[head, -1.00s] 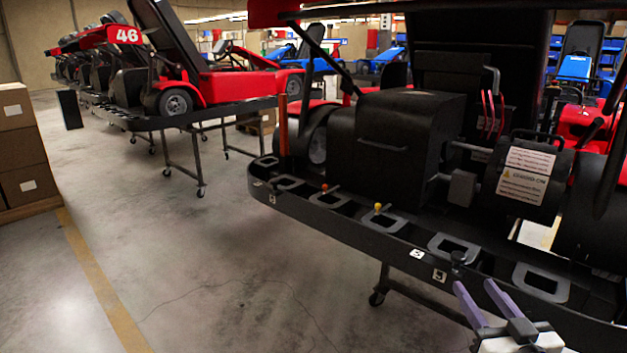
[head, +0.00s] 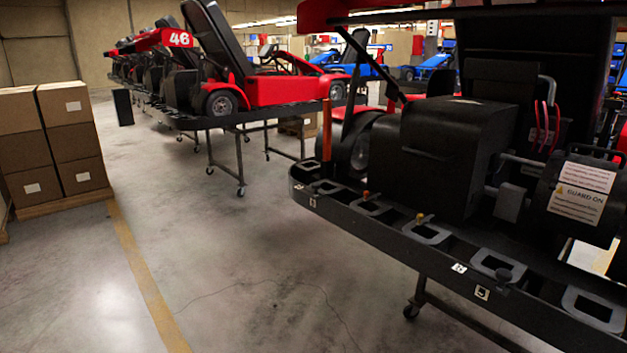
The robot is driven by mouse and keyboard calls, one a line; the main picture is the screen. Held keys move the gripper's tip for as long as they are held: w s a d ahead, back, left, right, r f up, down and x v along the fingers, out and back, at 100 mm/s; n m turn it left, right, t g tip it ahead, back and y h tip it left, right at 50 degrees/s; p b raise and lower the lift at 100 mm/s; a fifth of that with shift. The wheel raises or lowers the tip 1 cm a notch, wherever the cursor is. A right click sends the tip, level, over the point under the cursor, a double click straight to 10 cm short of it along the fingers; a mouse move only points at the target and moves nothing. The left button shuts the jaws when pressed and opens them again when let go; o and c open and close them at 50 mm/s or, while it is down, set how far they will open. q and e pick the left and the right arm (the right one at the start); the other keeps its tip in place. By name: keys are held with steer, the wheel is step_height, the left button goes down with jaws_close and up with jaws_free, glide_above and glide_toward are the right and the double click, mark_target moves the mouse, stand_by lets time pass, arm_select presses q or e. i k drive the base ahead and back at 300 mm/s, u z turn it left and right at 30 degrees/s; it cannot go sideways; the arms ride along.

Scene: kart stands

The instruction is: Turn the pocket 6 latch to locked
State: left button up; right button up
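A black kart stand (head: 385,232) runs along the right half of the head view, with a row of grey-framed pockets in its top rail. Small knobs stand by the pockets: an orange one (head: 366,195), a yellow one (head: 421,217) and a black one (head: 503,275). Small tags sit on the rail's front face, including a white one (head: 459,267) and a dark-bordered one (head: 482,292). Their marks are too small to read surely, so I cannot tell which pocket is 6 or how its latch is turned. Neither of my grippers is in view.
A kart with a black engine housing (head: 455,150) rests on the stand. An upright orange post (head: 327,130) stands at its left end. Stacked cardboard boxes (head: 72,135) are at the left. Another stand holds a red kart (head: 265,90) behind. Concrete floor (head: 230,265) is clear between them.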

mark_target(315, 185)
steer(key=u, duration=0.6)
steer(key=i, duration=1.6)
